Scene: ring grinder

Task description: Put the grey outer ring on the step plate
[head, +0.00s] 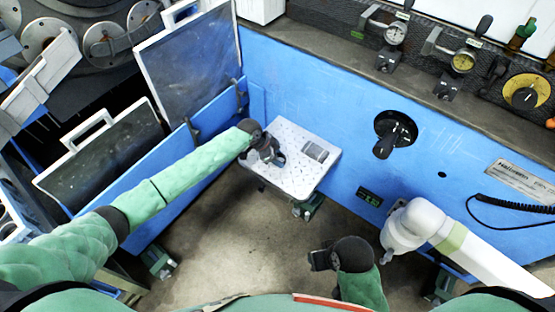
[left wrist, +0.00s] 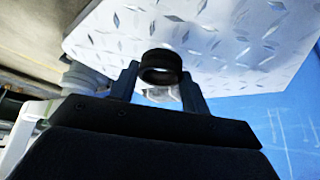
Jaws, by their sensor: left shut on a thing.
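The step plate (head: 293,176) is a pale diamond-tread plate beside the blue machine wall, and its surface fills the top of the left wrist view (left wrist: 225,40). My left gripper (head: 272,157) is over the plate's left part in the head view. It is shut on a dark, short cylindrical ring (left wrist: 161,66), which sits between the two fingertips (left wrist: 160,88) with the plate behind it. I cannot tell whether the ring touches the plate. My right gripper (head: 318,261) is low in the middle, away from the plate; its finger gap is not clear.
A small grey rectangular patch (head: 316,152) is on the plate's right part. A white jointed part (head: 425,226) stands at the right. Framed dark panels (head: 188,62) stand at the left. The floor in front is clear.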

